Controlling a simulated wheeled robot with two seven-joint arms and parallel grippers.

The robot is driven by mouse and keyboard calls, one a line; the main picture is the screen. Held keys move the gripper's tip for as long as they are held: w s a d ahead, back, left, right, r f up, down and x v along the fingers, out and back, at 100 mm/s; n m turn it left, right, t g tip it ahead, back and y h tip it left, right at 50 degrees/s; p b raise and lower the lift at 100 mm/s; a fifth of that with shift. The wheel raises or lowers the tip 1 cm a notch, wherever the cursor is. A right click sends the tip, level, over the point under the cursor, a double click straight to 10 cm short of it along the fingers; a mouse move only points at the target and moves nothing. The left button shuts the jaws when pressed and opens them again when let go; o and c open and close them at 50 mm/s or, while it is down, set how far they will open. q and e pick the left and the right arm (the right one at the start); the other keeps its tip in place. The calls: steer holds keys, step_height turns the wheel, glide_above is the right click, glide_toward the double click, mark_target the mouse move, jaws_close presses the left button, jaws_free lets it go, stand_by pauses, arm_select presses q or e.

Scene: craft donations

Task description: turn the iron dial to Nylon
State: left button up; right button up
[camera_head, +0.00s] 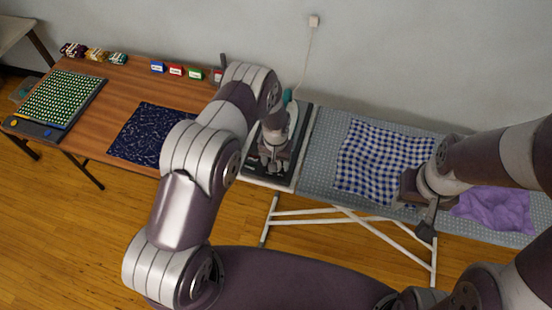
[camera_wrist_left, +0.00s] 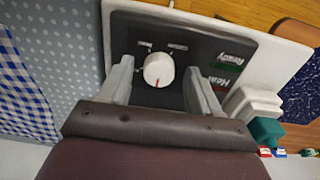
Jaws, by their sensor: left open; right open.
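The dial (camera_wrist_left: 158,70) is a round white knob with a red mark on a dark panel (camera_wrist_left: 140,30), beside Heat and Ready labels. The red mark points toward the bottom of the left wrist view. Small words stand around the dial, too blurred to read surely. My left gripper (camera_wrist_left: 161,80) is open, one finger on each side of the dial, with gaps visible. In the head view my left gripper (camera_head: 272,158) is over the dark panel and hides the dial. A white and teal object, possibly the iron (camera_wrist_left: 262,125), stands behind the panel. My right gripper (camera_head: 428,222) is open and empty.
The ironing board (camera_head: 318,165) carries a blue checked cloth (camera_head: 365,160) and a purple cloth (camera_head: 500,208). My right gripper is above the board's front edge. The wooden table (camera_head: 125,85) at left holds a navy cloth (camera_head: 145,135), a green patterned board (camera_head: 60,97) and small labelled boxes.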

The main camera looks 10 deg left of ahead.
arm_select(q)
steer(key=shift+s, duration=0.15)
steer(key=shift+c, duration=0.5)
steer(key=shift+w+f, duration=0.1)
steer(key=shift+w, duration=0.1)
steer(key=c, duration=0.9)
steer(key=shift+c, duration=0.2)
